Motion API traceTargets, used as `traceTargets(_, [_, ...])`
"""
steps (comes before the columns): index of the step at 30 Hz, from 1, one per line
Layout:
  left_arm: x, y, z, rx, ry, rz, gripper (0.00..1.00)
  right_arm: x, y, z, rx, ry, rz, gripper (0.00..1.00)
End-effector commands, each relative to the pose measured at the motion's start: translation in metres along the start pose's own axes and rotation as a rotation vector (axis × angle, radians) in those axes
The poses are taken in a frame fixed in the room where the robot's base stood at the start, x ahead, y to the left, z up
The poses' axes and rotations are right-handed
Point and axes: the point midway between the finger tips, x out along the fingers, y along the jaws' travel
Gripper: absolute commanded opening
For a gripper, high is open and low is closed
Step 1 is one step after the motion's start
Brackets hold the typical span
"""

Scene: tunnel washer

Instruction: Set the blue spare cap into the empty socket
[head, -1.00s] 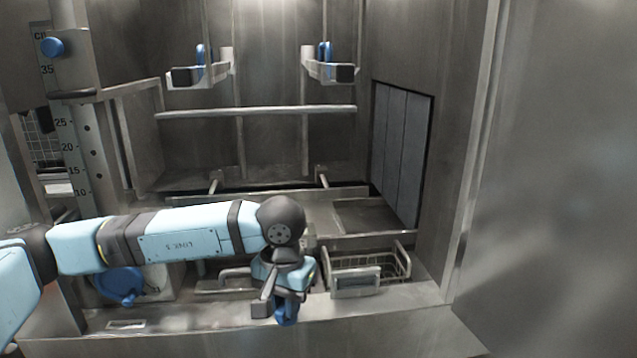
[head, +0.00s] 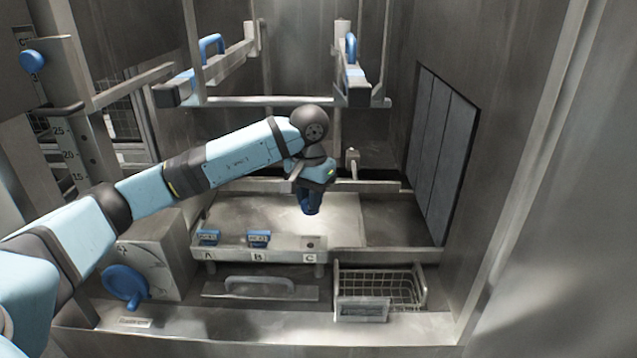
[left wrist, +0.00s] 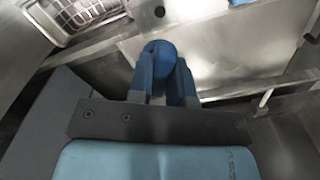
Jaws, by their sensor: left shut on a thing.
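My left gripper (head: 310,192) hangs above the bench behind the rail, with its fingers pointing down. It is shut on the blue spare cap, whose rounded blue top shows between the fingers in the left wrist view (left wrist: 163,56). In the head view the fingers and cap blend into one dark blue shape. The empty socket (head: 310,244) is at label C on the metal rail, in front of and below the gripper. A dark round hole in the rail shows in the left wrist view (left wrist: 159,11). My right gripper is not in view.
Blue pieces sit at A (head: 208,237) and B (head: 258,238) on the rail (head: 283,256). A wire basket (head: 385,287) stands front right, a blue knob (head: 125,283) front left. Overhead bars with blue handles (head: 211,45) flank the space above.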

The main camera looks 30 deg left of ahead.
Motion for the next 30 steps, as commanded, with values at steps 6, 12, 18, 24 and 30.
traceTargets(6, [0.006,0.0,0.0,0.0,0.0,0.0,0.0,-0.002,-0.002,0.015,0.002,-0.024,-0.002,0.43])
traceTargets(12, [0.015,0.0,0.0,0.0,-0.001,0.0,0.0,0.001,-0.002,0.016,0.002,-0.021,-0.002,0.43])
traceTargets(18, [0.025,0.0,0.0,0.0,0.0,0.0,0.0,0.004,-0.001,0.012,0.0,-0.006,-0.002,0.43])
traceTargets(24, [0.035,0.001,0.0,0.0,-0.001,0.0,0.0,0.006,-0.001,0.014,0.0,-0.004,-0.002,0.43])
traceTargets(30, [0.045,0.001,0.0,-0.001,-0.001,0.0,0.0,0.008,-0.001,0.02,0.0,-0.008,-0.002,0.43])
